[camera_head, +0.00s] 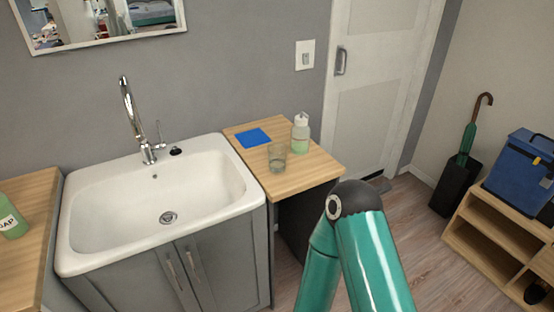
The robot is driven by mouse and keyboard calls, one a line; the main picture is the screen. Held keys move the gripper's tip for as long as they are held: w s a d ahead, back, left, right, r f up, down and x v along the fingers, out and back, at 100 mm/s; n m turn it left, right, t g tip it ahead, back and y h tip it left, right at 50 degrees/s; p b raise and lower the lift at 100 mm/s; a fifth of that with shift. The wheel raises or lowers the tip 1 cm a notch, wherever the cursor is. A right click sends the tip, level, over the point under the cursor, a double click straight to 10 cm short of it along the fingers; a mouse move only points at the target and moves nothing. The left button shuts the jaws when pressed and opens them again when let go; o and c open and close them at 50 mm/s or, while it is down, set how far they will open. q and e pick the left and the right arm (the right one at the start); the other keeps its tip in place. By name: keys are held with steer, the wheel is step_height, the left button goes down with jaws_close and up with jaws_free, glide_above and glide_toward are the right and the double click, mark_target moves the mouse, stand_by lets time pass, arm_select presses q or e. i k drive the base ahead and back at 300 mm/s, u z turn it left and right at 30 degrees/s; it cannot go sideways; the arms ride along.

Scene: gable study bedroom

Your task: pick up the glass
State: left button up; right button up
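The glass (277,157) is a small clear tumbler standing upright on the wooden counter (300,180) to the right of the sink. It appears empty, and nothing touches it. A teal arm of mine with a dark joint rises from the bottom, right of the counter, with clear space between it and the glass. I cannot make out a gripper on it, and no other arm shows.
A soap bottle with a pale green liquid (300,137) stands close behind the glass on the right. A blue cloth (253,137) lies behind it on the left. The sink (95,215) with its faucet (135,120) is left. A shelf (490,235) stands far right.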

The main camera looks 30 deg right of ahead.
mark_target(277, 151)
steer(key=z, duration=0.05)
steer(key=k, duration=0.45)
steer(key=u, duration=0.2)
steer(key=i, duration=1.2)
steer(key=z, duration=0.85)
